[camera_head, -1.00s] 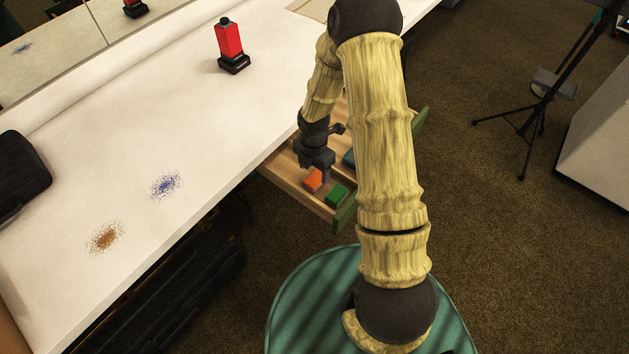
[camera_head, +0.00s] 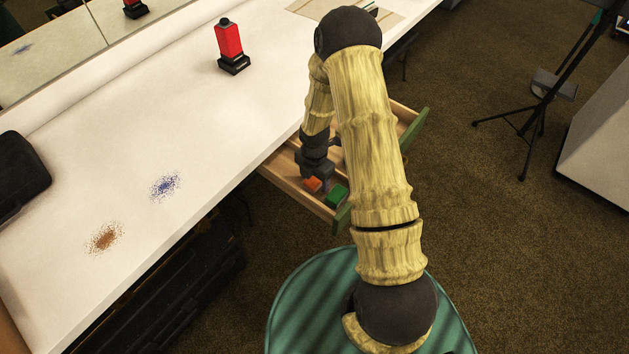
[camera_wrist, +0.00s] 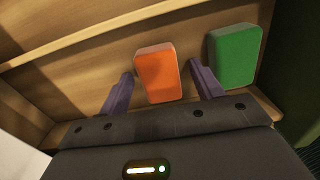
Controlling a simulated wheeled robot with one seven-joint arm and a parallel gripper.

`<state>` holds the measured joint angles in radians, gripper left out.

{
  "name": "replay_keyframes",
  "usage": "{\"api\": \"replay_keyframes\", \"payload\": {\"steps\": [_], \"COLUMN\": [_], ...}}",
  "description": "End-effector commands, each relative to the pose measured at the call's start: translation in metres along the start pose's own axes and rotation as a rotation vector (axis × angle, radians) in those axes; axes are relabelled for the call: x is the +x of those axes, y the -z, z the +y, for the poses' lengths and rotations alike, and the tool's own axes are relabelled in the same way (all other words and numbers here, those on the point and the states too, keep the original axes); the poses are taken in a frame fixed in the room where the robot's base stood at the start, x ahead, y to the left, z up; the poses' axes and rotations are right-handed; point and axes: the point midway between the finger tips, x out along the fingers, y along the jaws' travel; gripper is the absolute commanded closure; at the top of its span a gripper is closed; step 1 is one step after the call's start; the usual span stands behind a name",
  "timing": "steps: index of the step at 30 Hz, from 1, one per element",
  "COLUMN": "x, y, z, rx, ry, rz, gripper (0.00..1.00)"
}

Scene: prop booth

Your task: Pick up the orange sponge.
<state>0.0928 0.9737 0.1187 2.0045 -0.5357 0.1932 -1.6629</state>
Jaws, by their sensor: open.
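The orange sponge (camera_wrist: 159,76) lies on the wooden floor of the open drawer (camera_head: 283,182). It also shows in the head view (camera_head: 312,185), partly hidden by my gripper. My gripper (camera_wrist: 160,78) is open, with one finger on each side of the orange sponge. Small gaps show between the fingers and the sponge in the wrist view. In the head view my gripper (camera_head: 313,178) is low inside the drawer, over the sponge.
A green sponge (camera_wrist: 235,56) lies just right of my right finger; it also shows in the head view (camera_head: 336,196). Drawer walls close in the space. The white counter (camera_head: 120,150) beside it bears a red bottle (camera_head: 229,40) and blue (camera_head: 165,187) and brown specks (camera_head: 104,237).

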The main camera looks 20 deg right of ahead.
Motion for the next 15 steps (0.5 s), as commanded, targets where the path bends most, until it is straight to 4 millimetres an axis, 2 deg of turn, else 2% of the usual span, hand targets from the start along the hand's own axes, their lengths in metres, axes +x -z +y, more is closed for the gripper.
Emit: {"api": "replay_keyframes", "payload": {"steps": [7,12,14,15], "x": [-0.0002,-0.0003,-0.0003,-0.0003], "y": [0.0000,0.0000,0.0000,0.0000], "z": [0.0000,0.0000,0.0000,0.0000], "rx": [0.000,0.000,0.000,0.000], "ry": [0.000,0.000,0.000,0.000], "rz": [0.000,0.000,0.000,0.000], "gripper": [0.35,0.68,0.80,0.82]}}
